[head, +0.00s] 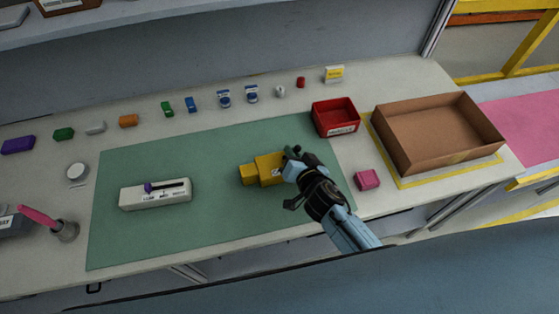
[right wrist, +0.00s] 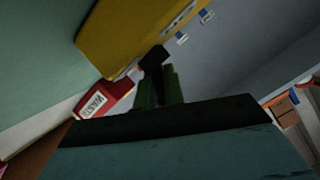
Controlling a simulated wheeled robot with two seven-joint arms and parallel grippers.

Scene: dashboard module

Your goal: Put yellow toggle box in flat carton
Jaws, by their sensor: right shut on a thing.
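The yellow toggle box (head: 265,170) is over the green mat (head: 220,215), right of its middle. My right gripper (head: 290,158) is shut on the box's right end. In the right wrist view the yellow box (right wrist: 125,35) fills the upper left, close against the dark fingers (right wrist: 158,75). From these views I cannot tell whether the box touches the mat. The flat carton (head: 438,130) is an open brown box at the right end of the table, inside a yellow outline. It looks empty. My left gripper does not show.
A red bin (head: 335,117) stands between the mat and the carton. A pink block (head: 367,180) lies in front of the carton. A white slider module (head: 155,194) sits on the mat's left. Several small parts line the back. A grey cup (head: 65,230) stands at front left.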

